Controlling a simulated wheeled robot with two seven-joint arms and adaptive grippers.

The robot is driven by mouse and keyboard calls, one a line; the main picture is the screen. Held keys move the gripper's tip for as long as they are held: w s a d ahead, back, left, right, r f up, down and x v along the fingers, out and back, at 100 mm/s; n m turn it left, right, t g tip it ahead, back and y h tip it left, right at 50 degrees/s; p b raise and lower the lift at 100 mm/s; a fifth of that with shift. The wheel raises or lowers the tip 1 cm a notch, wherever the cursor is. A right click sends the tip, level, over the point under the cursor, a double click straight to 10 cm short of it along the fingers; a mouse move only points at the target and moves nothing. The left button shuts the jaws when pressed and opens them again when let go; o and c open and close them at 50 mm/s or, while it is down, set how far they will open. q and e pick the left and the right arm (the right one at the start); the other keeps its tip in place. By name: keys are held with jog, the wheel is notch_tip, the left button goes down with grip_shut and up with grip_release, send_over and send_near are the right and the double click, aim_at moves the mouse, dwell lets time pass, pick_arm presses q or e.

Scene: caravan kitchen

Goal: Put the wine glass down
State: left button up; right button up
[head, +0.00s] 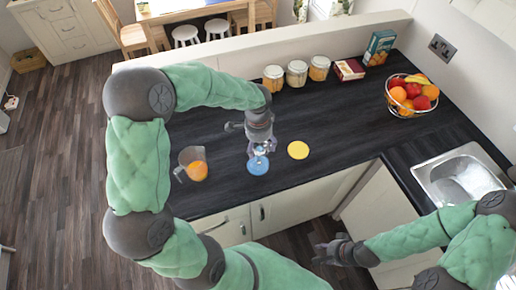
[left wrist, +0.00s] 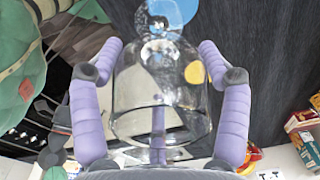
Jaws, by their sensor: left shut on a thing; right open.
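The clear wine glass (left wrist: 160,95) fills the middle of the left wrist view, between the two purple fingers of my left gripper (left wrist: 158,60). In the head view my left gripper (head: 260,146) points down over the dark counter, shut on the glass, which is small and mostly hidden there. A blue disc (head: 257,167) lies on the counter just below the gripper in the picture. It also shows at the top of the left wrist view (left wrist: 180,9), partly behind the glass. I cannot tell whether the glass touches it. My right gripper (head: 331,251) is open and empty, in front of the cabinets.
A yellow disc (head: 298,150) lies right of the blue one. A glass jug (head: 190,158) with an orange thing stands to the left. Several jars (head: 297,73), boxes (head: 379,47) and a fruit bowl (head: 410,95) line the back. A sink (head: 458,178) is at right. Counter between is clear.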

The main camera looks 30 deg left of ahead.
pick_arm(q)
jog(key=shift+w+a+f, duration=0.45)
jog(key=shift+w+f, duration=0.05)
jog(key=shift+f, duration=0.25)
jog(key=shift+w+a+f, duration=0.45)
jog(key=shift+f, duration=0.3)
notch_tip(320, 180, down, 3)
jog(key=shift+w+f, duration=0.1)
jog(key=shift+f, duration=0.1)
jog(key=o, duration=1.5)
